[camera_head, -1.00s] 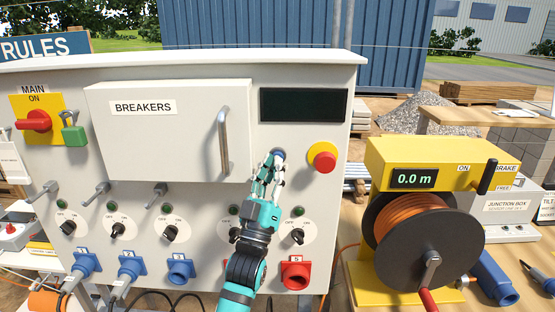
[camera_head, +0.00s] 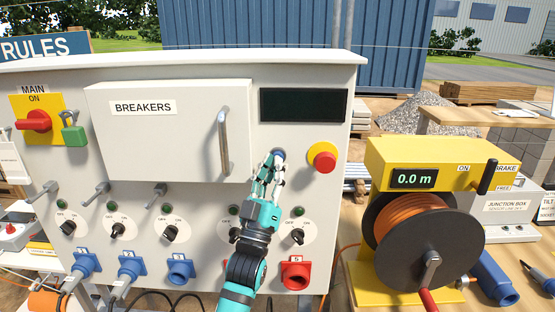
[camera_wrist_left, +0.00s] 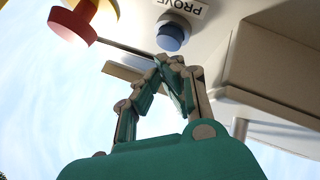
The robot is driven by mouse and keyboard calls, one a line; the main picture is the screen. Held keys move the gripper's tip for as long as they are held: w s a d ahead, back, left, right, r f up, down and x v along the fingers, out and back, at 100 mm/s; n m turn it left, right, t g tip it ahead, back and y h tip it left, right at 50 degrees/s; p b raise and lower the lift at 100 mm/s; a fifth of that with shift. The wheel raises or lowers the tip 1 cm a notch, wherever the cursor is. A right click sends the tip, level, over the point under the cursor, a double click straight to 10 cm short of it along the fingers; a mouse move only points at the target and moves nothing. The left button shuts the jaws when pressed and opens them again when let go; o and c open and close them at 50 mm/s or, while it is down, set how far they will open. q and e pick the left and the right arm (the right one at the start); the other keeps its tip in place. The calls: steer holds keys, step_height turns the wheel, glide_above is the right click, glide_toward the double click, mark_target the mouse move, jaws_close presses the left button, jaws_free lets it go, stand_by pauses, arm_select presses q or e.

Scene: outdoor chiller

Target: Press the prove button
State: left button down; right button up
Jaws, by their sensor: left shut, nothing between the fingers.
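The blue prove button (camera_wrist_left: 173,33) sits on the white panel beside its PROVE label (camera_wrist_left: 185,5) in the left wrist view. In the head view the button (camera_head: 278,154) is mostly hidden behind my left gripper (camera_head: 274,160). My left gripper is shut and empty, its fingertips at the button's edge in the head view. In the left wrist view my left gripper (camera_wrist_left: 168,62) has its tips close to the button; I cannot tell whether they touch. My right gripper is not in view.
A red emergency button (camera_head: 322,158) on a yellow base is just right of the gripper. A dark blank display (camera_head: 303,105) is above. The breakers door handle (camera_head: 224,141) sticks out on the left. A yellow cable reel (camera_head: 425,205) stands on the right.

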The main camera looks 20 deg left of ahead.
arm_select(q)
steer(key=shift+w, duration=0.15)
steer(key=shift+w+a, duration=0.1)
steer(key=shift+w, duration=0.15)
steer(key=shift+w+a+b, duration=0.15)
steer(key=shift+w+b, duration=0.15)
steer(key=shift+w, duration=0.15)
stand_by(0.6)
steer(key=shift+s, duration=0.2)
steer(key=shift+s+d+p, duration=0.3)
steer(key=shift+s+p, duration=0.05)
steer(key=shift+s, duration=0.35)
steer(key=s, duration=0.2)
steer(key=s+d+p, duration=0.1)
steer(key=s, duration=0.1)
steer(key=shift+s+d, duration=0.2)
steer(key=shift+s, duration=0.2)
